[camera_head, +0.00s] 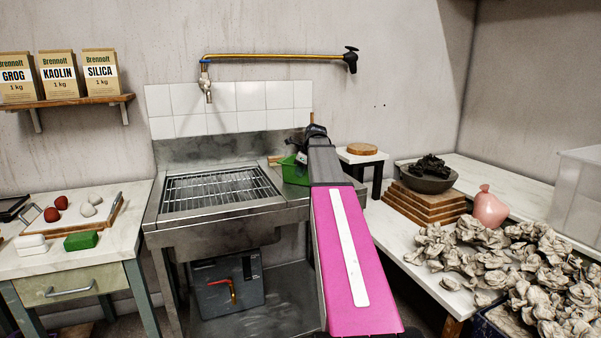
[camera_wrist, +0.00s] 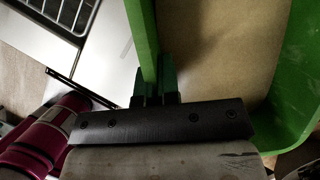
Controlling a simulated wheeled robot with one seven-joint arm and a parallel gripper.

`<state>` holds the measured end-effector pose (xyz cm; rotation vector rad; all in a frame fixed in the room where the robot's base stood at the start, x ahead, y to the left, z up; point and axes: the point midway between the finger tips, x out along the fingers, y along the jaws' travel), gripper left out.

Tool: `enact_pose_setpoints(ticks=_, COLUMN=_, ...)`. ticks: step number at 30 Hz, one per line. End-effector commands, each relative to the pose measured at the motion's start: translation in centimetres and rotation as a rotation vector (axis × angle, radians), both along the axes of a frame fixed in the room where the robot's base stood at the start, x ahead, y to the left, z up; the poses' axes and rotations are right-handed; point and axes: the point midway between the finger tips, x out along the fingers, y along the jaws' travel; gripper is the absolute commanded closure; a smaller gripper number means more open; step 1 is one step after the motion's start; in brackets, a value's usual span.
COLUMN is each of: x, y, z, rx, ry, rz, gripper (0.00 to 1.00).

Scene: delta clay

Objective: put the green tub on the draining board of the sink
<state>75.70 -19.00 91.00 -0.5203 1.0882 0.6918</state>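The green tub (camera_head: 293,172) is at the right end of the steel sink, over the draining board (camera_head: 297,196), partly hidden behind my arm. I cannot tell whether it rests on the board or hangs just above it. My gripper (camera_head: 303,152) is at the tub's rim, its fingers mostly hidden in the head view. In the wrist view, the fingers (camera_wrist: 155,84) stand on either side of the tub's green wall (camera_wrist: 144,35) and pinch it. The tub's inside looks tan and flat.
A wire rack (camera_head: 218,188) covers the sink basin on the left. A brass tap pipe (camera_head: 270,57) runs along the wall above. A small stand with a round wooden board (camera_head: 362,149) is right of the sink. The right bench holds a dark bowl (camera_head: 428,182) and crumpled clay lumps (camera_head: 500,250).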

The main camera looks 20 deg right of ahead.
Motion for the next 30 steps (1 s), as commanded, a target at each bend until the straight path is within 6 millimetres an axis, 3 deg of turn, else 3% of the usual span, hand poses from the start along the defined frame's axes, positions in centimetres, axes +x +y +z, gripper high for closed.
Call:
enact_pose_setpoints(ticks=5, x=0.0, y=0.0, z=-0.2, rx=0.0, ry=-0.002, rz=0.001, gripper=1.0)
enact_pose_setpoints(ticks=7, x=0.0, y=0.0, z=-0.3, rx=0.0, ry=0.0, rz=0.0, gripper=0.78)
enact_pose_setpoints(ticks=8, x=0.0, y=0.0, z=-0.2, rx=0.0, ry=0.0, rz=0.0, gripper=0.72)
enact_pose_setpoints(ticks=20, x=-0.1, y=-0.1, z=0.4, rx=0.0, ry=0.0, rz=0.0, gripper=0.72)
enact_pose_setpoints(ticks=30, x=-1.8, y=-1.6, z=5.9, rx=-0.001, ry=-0.001, rz=-0.002, gripper=0.72)
